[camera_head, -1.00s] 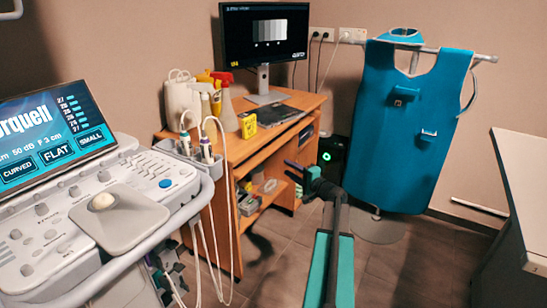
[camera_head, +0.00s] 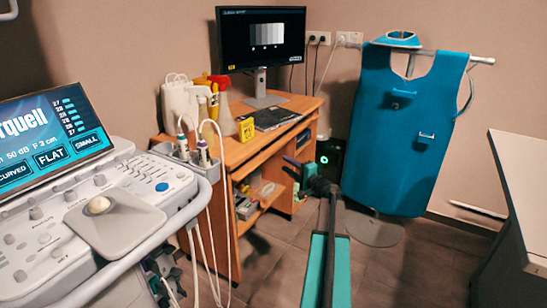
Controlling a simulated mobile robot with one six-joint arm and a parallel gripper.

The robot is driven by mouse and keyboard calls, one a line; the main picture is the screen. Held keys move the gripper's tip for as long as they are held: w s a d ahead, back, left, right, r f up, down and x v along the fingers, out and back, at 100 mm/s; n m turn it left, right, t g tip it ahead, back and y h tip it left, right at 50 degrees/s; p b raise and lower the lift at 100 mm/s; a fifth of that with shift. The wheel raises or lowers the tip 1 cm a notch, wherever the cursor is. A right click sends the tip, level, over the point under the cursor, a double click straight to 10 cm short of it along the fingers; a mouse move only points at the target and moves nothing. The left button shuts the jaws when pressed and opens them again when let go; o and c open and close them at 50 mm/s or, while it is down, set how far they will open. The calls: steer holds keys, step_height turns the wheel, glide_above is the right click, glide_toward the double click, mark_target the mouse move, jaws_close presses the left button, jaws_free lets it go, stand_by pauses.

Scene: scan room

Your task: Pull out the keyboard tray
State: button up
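The wooden desk (camera_head: 285,135) stands against the back wall. The keyboard tray (camera_head: 262,163) shows as a thin wooden board under the desk top, and it looks pushed in.
A monitor (camera_head: 262,45), spray bottles (camera_head: 223,105) and a yellow box (camera_head: 246,128) stand on the desk. An ultrasound console (camera_head: 115,215) fills the left. A blue apron (camera_head: 400,125) hangs at the right on a stand. A pale table (camera_head: 525,190) is at far right.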

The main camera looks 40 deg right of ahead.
mark_target(272, 154)
steer(key=shift+w+d+b, duration=0.15)
steer(key=shift+w+d, duration=0.1)
steer(key=shift+w, duration=1.5)
steer(key=shift+w+d+b, duration=0.15)
steer(key=shift+w+d, duration=0.1)
steer(key=shift+w, duration=1.5)
steer(key=shift+w+d+b, duration=0.15)
steer(key=shift+w+d, duration=0.1)
steer(key=shift+w, duration=1.5)
steer(key=shift+c, duration=0.2)
jaws_close()
